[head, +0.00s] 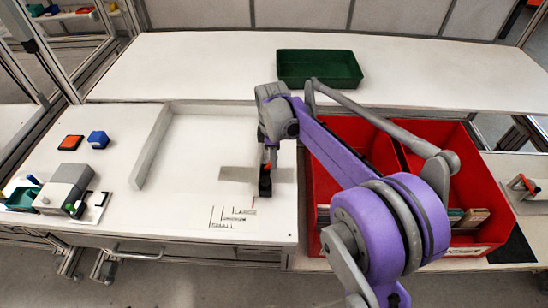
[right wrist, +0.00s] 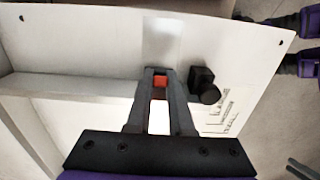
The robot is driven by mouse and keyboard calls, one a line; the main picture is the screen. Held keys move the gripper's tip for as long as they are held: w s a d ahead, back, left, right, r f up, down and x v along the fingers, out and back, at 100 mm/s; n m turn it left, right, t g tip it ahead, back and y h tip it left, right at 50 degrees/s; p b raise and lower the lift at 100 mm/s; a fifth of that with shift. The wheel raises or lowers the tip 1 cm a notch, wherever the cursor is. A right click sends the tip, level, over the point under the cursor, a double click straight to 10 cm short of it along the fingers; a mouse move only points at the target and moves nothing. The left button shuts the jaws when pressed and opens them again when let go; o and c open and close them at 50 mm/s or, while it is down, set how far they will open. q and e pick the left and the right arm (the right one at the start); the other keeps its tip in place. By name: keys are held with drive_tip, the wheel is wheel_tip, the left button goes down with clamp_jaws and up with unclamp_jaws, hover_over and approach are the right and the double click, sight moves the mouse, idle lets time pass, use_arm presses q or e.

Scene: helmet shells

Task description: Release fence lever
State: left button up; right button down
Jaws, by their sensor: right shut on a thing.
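My right gripper (head: 268,168) reaches down over the white work board, left of the red bins. In the right wrist view, its two dark fingers (right wrist: 162,78) are shut on a small orange-red piece, the fence lever (right wrist: 160,83). A black block with a round knob (right wrist: 204,86) sits just right of the fingertips; it also shows below the gripper in the head view (head: 265,188). A pale fence (head: 152,147) stands upright on the board's left part. Size marks reading large, medium and small (head: 233,218) are printed near the front edge. My left gripper is not in view.
Two red bins (head: 313,200) stand right of the board, partly behind my right arm. A green tray (head: 318,70) sits on the back table. The board inside the fence is clear.

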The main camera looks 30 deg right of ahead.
drive_tip(key=shift+w+a+r+g+h, duration=0.15)
drive_tip(key=shift+w+a+g+h, duration=0.1)
drive_tip(key=shift+a+g+h, duration=0.35)
drive_tip(key=shift+w+a+r+g+h, duration=0.15)
drive_tip(key=shift+g+h, duration=0.1)
drive_tip(key=shift+h, duration=0.25)
drive_tip(key=shift+w+f+g+h, duration=0.1)
drive_tip(key=shift+g+h, duration=0.15)
drive_tip(key=shift+h, duration=0.25)
drive_tip(key=c, duration=0.8)
unclamp_jaws()
drive_tip(key=shift+r, duration=0.1)
drive_tip(key=p+v, duration=0.1)
drive_tip(key=v, duration=0.9)
drive_tip(key=shift+r, duration=0.35)
